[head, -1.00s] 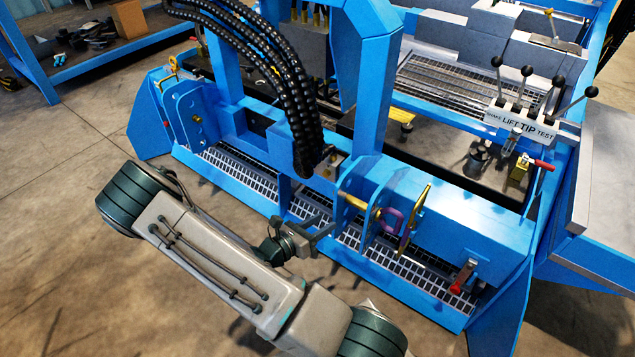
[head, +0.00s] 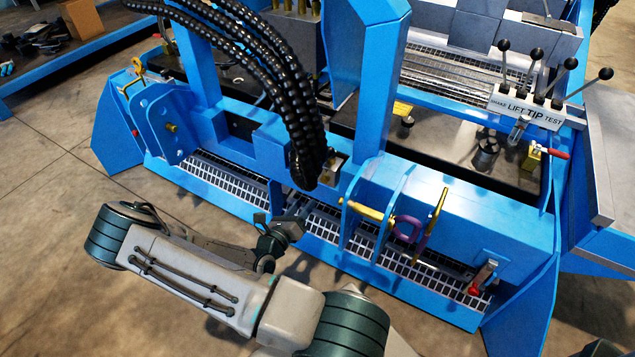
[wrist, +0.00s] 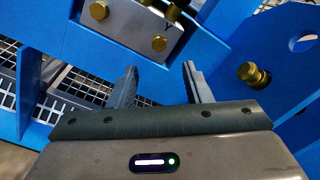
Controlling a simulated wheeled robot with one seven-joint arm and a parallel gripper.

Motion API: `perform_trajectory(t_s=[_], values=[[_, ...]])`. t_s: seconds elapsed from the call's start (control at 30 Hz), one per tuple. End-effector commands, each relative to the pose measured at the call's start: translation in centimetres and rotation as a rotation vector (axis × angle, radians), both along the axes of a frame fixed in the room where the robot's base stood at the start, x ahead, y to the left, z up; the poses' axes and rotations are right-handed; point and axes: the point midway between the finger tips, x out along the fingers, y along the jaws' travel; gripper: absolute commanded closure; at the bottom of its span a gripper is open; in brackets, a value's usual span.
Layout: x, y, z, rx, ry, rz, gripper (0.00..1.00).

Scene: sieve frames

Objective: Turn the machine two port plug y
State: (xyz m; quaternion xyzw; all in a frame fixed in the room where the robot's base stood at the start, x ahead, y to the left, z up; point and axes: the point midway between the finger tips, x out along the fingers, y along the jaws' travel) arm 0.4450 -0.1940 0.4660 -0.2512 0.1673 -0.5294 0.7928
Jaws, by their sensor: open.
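In the wrist view a grey metal port plate (wrist: 135,30) with brass bolts is fixed to the blue machine and bears the letter Y. A brass plug-like fitting (wrist: 173,11) sits just above the Y, cut by the picture's top edge. My gripper (wrist: 160,74) is open and empty, its two fingers pointing toward the plate, apart from it. In the head view my gripper (head: 280,218) is in front of the blue crossbeam, below the hose ends. A small metal block (head: 333,166) shows beside the hoses; the Y is too small to see there.
Black hoses (head: 285,90) hang down close above the gripper. A blue bracket with a brass pin (wrist: 254,75) stands at right in the wrist view. A purple ring (head: 408,229) and levers (head: 538,80) are farther right. Bare floor (head: 60,270) lies at left.

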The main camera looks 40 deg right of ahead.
Motion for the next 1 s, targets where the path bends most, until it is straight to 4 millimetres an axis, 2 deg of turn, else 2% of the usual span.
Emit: perform_trajectory(t_s=[0.3, 0.5, 0.7, 0.93, 0.97, 1.0], values=[[2.7, -6.3, -0.3, -0.001, -0.002, 0.000, 0.55], [3.7, -9.0, -0.2, 0.000, -0.001, -0.001, 0.55], [4.2, -10.1, 0.0, 0.001, -0.001, -0.001, 0.55], [4.2, -10.1, 0.0, 0.001, -0.001, -0.001, 0.55], [4.2, -10.1, 0.0, 0.001, -0.001, -0.001, 0.58], [4.2, -10.1, 0.0, 0.001, -0.001, -0.001, 0.69]])
